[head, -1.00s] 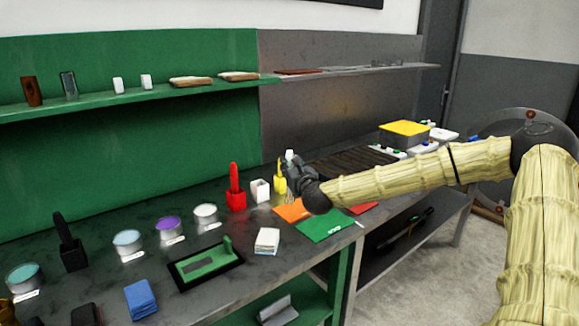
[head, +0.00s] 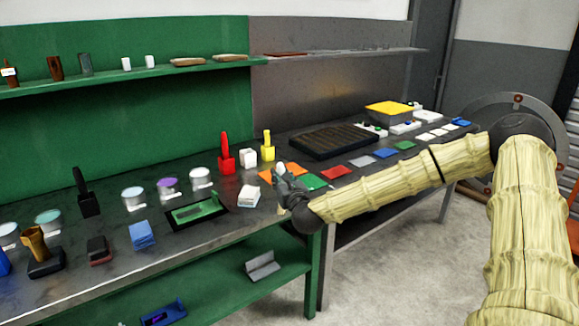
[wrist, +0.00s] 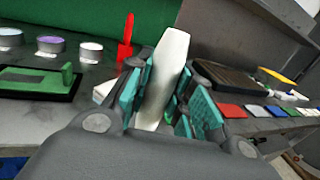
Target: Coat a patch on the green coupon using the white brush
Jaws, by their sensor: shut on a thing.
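My gripper (head: 284,180) is shut on the white brush, whose pale handle (wrist: 166,72) stands up, slightly tilted, between the teal finger pads in the wrist view. Its bristle end is hidden behind the gripper body. In the head view, only a small white tip (head: 279,168) shows at the fingers. The gripper is above the bench's front edge. A green coupon (head: 313,182) lies flat just right of it, partly covered by the gripper. Another green piece (head: 404,146) lies farther right in the row. A white holder (head: 248,158) stands behind with no handle in it.
Red (head: 226,158) and yellow (head: 267,151) brushes stand in holders at the back. An orange coupon (head: 265,175) and a red coupon (head: 336,173) flank the near green one. A white cloth stack (head: 250,195), a framed tray (head: 170,221) and several paint pots are to the left.

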